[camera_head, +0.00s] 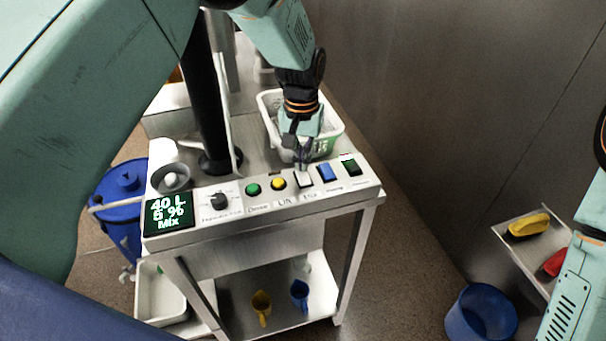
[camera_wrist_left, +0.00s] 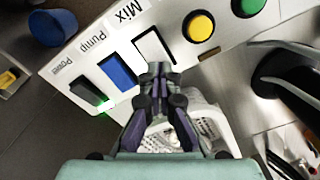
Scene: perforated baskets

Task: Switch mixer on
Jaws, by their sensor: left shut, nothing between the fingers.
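The control panel (camera_head: 330,195) is a sloped white console on a metal table. Its white rocker switch (camera_head: 304,180), labelled Mix in the wrist view (camera_wrist_left: 153,46), sits between the yellow button (camera_head: 278,184) and the blue Pump switch (camera_head: 326,172). The dark Power switch (camera_head: 348,165) shows a green light in the wrist view (camera_wrist_left: 88,91). The display (camera_head: 168,212) reads 40 L, 6 %, Mix. My left gripper (camera_head: 303,165) is shut and empty, its tips at the white switch's near edge in the wrist view (camera_wrist_left: 158,68); I cannot tell whether they touch.
A white perforated basket (camera_head: 335,128) stands behind the panel, under my left gripper. A green button (camera_head: 253,189) and a black knob (camera_head: 219,201) are left on the panel. A dark column (camera_head: 204,90) rises behind. A blue bucket (camera_head: 481,314) stands on the floor at right.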

